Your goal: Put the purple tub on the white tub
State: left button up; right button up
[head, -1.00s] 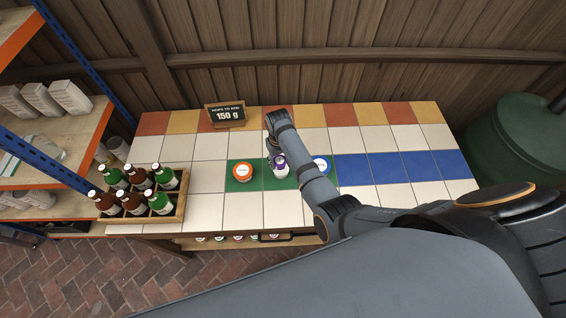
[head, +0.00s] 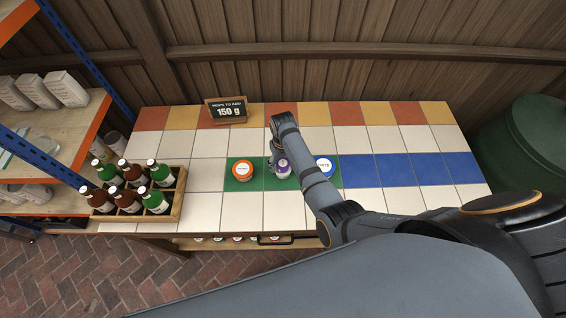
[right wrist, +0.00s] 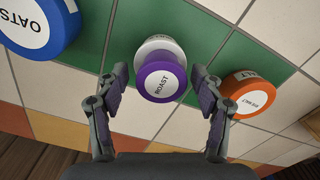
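The purple tub (right wrist: 160,82), labelled ROAST on top, sits on the white tub (right wrist: 158,44), whose pale rim shows behind it in the right wrist view. My right gripper (right wrist: 163,95) is open, with one finger on each side of the purple tub and visible gaps between. In the head view my right gripper (head: 276,152) is just behind the stack, partly hidden by my own arm. My left gripper is not in view.
An orange tub (head: 243,169) stands left of the stack, and a blue tub (head: 325,165) labelled OATS stands right. A crate of bottles (head: 178,207) is at the left. A sign (head: 227,110) reading 150 g stands behind. Blue tiles (head: 405,170) at right are clear.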

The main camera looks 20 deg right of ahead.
aim_at(283, 162)
jog(key=shift+r, duration=0.2)
pick_arm(q)
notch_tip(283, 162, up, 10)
jog(key=p, duration=0.9)
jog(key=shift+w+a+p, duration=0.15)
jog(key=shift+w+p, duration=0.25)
pick_arm(e)
notch_tip(283, 162, up, 12)
